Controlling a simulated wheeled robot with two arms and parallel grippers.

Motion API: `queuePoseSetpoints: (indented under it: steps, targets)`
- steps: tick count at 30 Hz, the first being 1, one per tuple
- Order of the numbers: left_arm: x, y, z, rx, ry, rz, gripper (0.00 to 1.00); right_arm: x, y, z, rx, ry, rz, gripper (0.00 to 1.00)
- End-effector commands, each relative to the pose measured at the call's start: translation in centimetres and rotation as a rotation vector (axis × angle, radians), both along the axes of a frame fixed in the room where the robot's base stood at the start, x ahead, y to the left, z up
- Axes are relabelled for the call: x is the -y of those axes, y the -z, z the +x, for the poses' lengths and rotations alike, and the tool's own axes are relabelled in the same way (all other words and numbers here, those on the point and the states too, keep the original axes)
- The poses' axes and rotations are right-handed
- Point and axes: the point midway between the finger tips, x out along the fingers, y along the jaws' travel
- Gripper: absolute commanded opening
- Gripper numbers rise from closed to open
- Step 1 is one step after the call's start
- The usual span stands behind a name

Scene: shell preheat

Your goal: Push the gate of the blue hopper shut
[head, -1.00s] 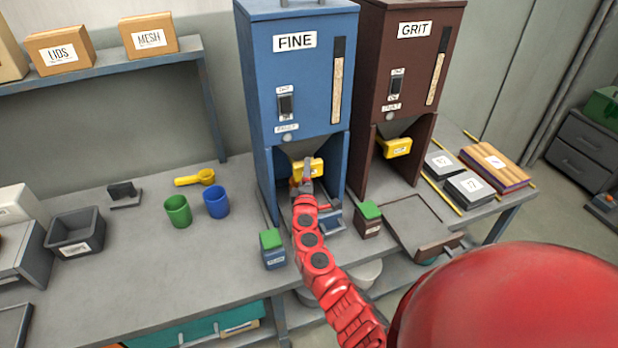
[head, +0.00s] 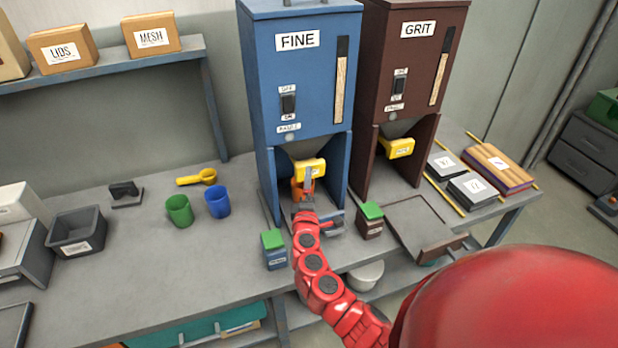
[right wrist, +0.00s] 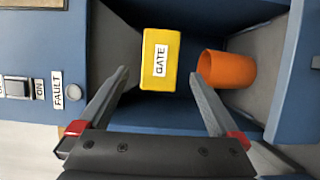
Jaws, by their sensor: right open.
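The blue hopper (head: 302,85), labelled FINE, stands on the bench. Its yellow gate (head: 311,168) shows at the chute mouth under the body; in the right wrist view the gate (right wrist: 158,60) reads GATE. My right gripper (head: 306,184) is in front of the hopper's lower opening. In the right wrist view my right gripper (right wrist: 160,78) is open, with nothing gripped, and the gate appears between its fingers. Whether a finger touches the gate is unclear. An orange cup (right wrist: 228,70) sits in the hopper's bay, partly behind one finger. My left gripper is not in view.
The brown GRIT hopper (head: 414,70) stands to the right with its own yellow gate (head: 397,148). Green-lidded jars (head: 274,252) stand near the bench front. Green (head: 179,210) and blue (head: 217,202) cups are at left. The left-middle bench is mostly clear.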

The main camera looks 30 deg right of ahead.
Motion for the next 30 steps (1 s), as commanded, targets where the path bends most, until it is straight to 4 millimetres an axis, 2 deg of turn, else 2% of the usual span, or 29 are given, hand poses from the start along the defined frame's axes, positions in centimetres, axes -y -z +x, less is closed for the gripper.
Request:
queuePoseSetpoints:
  steps: [9, 15, 21, 30]
  targets:
    - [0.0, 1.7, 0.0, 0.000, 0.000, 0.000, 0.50, -3.9, 0.3, -5.1, 0.000, -0.008, 0.000, 0.99]
    - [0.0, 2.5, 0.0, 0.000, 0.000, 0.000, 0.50, -5.7, 0.3, -7.8, -0.001, -0.003, -0.002, 0.99]
    - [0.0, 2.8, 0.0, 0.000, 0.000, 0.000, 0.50, -6.7, 0.1, -9.1, -0.001, -0.003, -0.001, 0.99]
    - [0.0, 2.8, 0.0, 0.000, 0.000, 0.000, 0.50, -6.7, 0.0, -9.2, -0.001, -0.001, -0.001, 0.99]
